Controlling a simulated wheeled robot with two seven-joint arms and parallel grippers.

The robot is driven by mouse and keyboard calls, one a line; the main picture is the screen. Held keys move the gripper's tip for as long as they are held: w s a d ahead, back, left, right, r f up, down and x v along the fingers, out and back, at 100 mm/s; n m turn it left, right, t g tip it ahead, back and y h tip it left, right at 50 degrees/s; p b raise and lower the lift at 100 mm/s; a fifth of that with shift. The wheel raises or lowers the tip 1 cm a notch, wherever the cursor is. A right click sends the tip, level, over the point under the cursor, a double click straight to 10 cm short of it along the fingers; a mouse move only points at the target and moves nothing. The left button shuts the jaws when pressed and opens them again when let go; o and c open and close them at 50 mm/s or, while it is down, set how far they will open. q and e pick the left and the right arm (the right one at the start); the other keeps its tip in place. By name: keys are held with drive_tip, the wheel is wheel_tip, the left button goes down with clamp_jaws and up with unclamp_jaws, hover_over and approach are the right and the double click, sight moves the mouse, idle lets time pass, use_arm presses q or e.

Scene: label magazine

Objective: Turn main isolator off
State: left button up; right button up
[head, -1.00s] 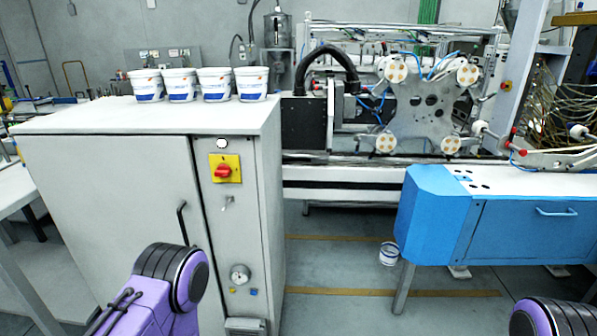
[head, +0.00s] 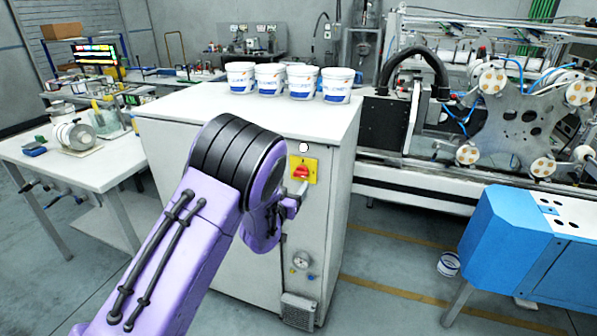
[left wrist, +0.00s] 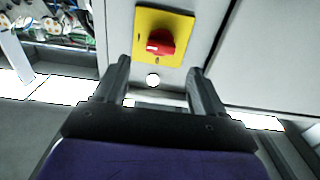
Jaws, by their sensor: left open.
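The main isolator is a red rotary knob (head: 301,171) on a yellow plate (head: 311,166), on the front of a grey cabinet (head: 338,215). My left gripper (head: 303,188) is raised in front of the cabinet, close to the knob. The left wrist view shows the red knob (left wrist: 161,42) with a pale mark on it, on the yellow plate (left wrist: 178,22). There, the two open fingers of my left gripper (left wrist: 158,66) point toward the plate, with the knob between their lines and just beyond the tips. Nothing is held. My right gripper is not in view.
A round white button (head: 303,147) sits above the plate. A gauge (head: 301,260) is lower on the panel. Several white tubs (head: 271,79) stand on the cabinet top.

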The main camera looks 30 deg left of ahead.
sight(298, 176)
use_arm(q)
drive_tip(key=p+x, duration=0.1)
drive_tip(key=x, duration=0.5)
drive_tip(key=shift+w+a, duration=0.1)
drive_tip(key=shift+w, duration=0.05)
drive_tip(key=c, duration=1.1)
drive_tip(key=shift+o, duration=0.2)
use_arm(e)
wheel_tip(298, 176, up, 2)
use_arm(q)
drive_tip(key=shift+n, duration=0.3)
drive_tip(key=n, duration=0.4)
drive_tip(key=shift+a+f+b, duration=0.1)
drive_tip(key=shift+b, duration=0.25)
drive_tip(key=n+b, duration=0.1)
drive_tip(key=n, duration=0.3)
drive_tip(key=shift+a+f+n, duration=0.1)
drive_tip(key=shift+n, duration=0.3)
drive_tip(key=n+b, duration=0.2)
drive_tip(key=n, duration=0.2)
drive_tip(key=shift+f+n, duration=0.1)
drive_tip(key=shift+n, duration=0.2)
drive_tip(key=shift+n+b, duration=0.95)
drive_tip(key=shift+n, duration=1.05)
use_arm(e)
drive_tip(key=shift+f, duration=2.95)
